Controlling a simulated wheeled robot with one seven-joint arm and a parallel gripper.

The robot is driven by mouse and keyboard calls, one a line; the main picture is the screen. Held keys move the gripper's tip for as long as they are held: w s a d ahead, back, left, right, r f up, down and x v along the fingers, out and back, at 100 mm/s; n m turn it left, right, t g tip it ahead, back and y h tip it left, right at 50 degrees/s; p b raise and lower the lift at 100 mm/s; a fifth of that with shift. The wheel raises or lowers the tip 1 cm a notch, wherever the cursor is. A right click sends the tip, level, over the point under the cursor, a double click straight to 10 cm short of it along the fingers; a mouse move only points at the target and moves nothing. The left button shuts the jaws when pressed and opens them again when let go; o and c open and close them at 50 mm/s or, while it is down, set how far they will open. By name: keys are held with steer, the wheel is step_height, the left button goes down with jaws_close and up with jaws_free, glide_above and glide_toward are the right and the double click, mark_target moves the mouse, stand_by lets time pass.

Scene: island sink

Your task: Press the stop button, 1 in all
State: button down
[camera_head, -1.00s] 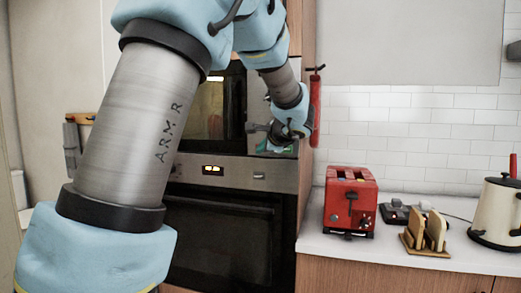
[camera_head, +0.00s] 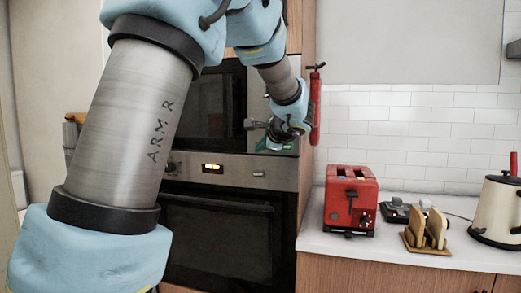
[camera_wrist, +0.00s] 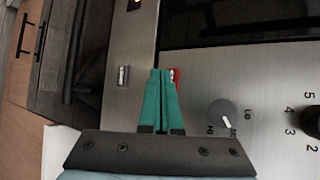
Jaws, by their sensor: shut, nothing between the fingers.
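The microwave (camera_head: 222,108) is built into the tall cabinet above the oven. In the wrist view its steel control panel (camera_wrist: 215,88) shows a grey dial marked LO and HI (camera_wrist: 222,114). A small red button (camera_wrist: 176,76) with a white mark shows on this panel, partly hidden by my fingers. My gripper (camera_wrist: 163,73) has green fingers pressed together with nothing between them, and their tips overlap the left part of the red button. I cannot tell whether they touch it. In the head view my gripper (camera_head: 272,145) is at the panel, and the button is hidden.
The oven (camera_head: 222,238) with a lit display is below. A red fire extinguisher (camera_head: 315,105) hangs close to the right of my wrist. A red toaster (camera_head: 350,200), a toast rack (camera_head: 426,230) and a cream kettle (camera_head: 497,212) stand on the counter. A dark knob (camera_wrist: 311,125) is further along the panel.

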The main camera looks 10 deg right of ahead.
steer(key=shift+s+a, duration=0.1)
steer(key=shift+s, duration=0.1)
steer(key=s+b, duration=0.1)
steer(key=s+a+b, duration=0.1)
steer(key=s, duration=0.1)
steer(key=s+a, duration=0.1)
steer(key=shift+s+a+b, duration=0.15)
steer(key=shift+b, duration=0.25)
stand_by(0.6)
steer(key=s+a+f+n+g, duration=0.4)
steer(key=a+f, duration=0.3)
steer(key=f, duration=0.1)
steer(key=s+a+f+n+g, duration=0.3)
steer(key=a+f, duration=0.4)
steer(key=f, duration=0.2)
steer(key=s+a+f+n+g+h, duration=0.2)
steer(key=s+a+f+n+g, duration=0.2)
steer(key=s+a+f+n, duration=0.3)
steer(key=shift+s+f+n+h, duration=0.3)
steer(key=shift+s+f+n, duration=1.15)
steer(key=shift+s+n, duration=1.1)
steer(key=shift+s+m, duration=0.35)
steer(key=shift+m, duration=0.1)
